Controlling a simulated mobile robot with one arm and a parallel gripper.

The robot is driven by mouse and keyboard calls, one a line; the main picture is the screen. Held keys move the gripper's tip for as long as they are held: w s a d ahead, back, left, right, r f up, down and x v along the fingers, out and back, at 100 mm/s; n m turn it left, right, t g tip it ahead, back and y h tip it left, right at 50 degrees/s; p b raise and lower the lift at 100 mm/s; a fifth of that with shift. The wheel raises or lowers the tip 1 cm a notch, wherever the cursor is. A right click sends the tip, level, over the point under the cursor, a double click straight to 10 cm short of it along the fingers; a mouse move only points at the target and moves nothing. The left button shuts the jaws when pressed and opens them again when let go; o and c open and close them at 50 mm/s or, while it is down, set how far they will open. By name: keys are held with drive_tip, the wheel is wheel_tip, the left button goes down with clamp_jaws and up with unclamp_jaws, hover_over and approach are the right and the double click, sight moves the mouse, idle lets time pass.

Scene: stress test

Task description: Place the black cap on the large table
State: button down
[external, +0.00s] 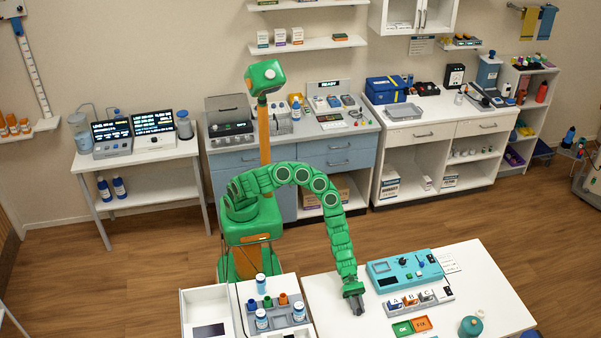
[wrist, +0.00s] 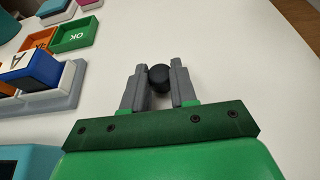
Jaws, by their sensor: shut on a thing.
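The black cap (wrist: 159,78) is a small dark round piece between the two grey fingers of my gripper (wrist: 158,88) in the wrist view. My gripper is shut on it. In the external view my gripper (external: 355,303) hangs down over the left part of the white table (external: 480,258). The cap cannot be made out in the external view. The white table top also fills most of the wrist view (wrist: 230,40). I cannot tell whether the cap touches the table.
On the table right of my gripper are a teal device (external: 405,273), a rack with lettered blocks (external: 413,300), green and orange trays (external: 412,325) and a teal round container (external: 470,327). A white unit with bottles (external: 215,305) stands at left. Bare table surrounds my gripper.

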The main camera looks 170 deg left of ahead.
drive_tip(key=shift+f, duration=0.1)
drive_tip(key=c, duration=0.9)
unclamp_jaws()
drive_tip(key=shift+s+r, duration=0.4)
drive_tip(key=shift+v, duration=5.55)
